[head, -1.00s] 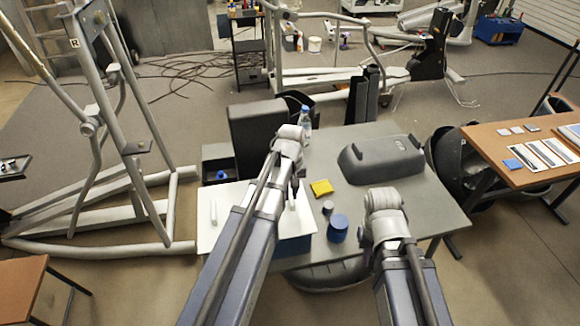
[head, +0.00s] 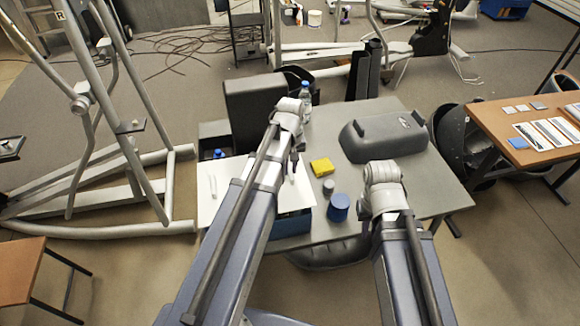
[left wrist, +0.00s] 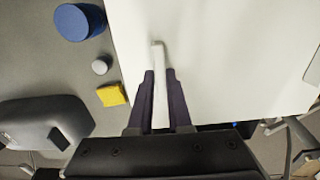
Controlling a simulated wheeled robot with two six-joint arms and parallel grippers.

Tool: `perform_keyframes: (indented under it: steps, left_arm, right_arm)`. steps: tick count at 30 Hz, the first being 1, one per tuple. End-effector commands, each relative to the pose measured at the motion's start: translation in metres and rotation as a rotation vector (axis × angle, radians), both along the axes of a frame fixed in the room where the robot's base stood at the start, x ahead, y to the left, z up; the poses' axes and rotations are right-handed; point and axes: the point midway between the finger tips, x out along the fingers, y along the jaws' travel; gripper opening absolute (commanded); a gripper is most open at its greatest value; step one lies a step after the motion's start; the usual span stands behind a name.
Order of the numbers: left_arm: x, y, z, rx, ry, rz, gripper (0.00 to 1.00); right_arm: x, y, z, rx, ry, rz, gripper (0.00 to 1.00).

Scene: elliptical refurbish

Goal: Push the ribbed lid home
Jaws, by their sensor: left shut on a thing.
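The white lid (head: 222,190) lies flat over a blue box (head: 291,224) at the table's left side, reaching out past the table edge. It carries one raised white rib at its left and another at its right. My left gripper (head: 293,168) points down at the right rib. In the left wrist view, the left gripper (left wrist: 160,78) is shut on this white rib (left wrist: 158,57), a finger on either side, with the white lid (left wrist: 225,50) around it. My right forearm and wrist show, but its gripper is hidden. Whether the lid is fully seated cannot be told.
On the table (head: 300,262) right of the lid are a yellow block (head: 321,167), a small grey cylinder (head: 328,187) and a blue cylinder (head: 339,207). A dark grey cover (head: 384,137) lies behind. A bottle (head: 305,98) stands near the back edge.

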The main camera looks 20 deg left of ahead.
Motion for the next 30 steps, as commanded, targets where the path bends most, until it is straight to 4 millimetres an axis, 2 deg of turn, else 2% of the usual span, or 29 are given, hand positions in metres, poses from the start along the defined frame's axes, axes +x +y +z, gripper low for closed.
perform_keyframes:
  steps: [1,12,30]
  left_arm:
    - [0.000,0.000,-0.008,0.001,0.001,0.000,0.00]
    - [0.000,0.000,-0.034,0.001,0.001,0.000,0.00]
    - [0.000,0.000,-0.038,0.001,0.001,0.000,0.00]
  right_arm:
    - [0.000,0.000,-0.008,0.000,0.000,0.000,0.16]
    - [0.000,0.000,-0.034,0.000,0.000,0.000,0.16]
    - [0.000,0.000,-0.038,0.000,0.000,0.000,0.16]
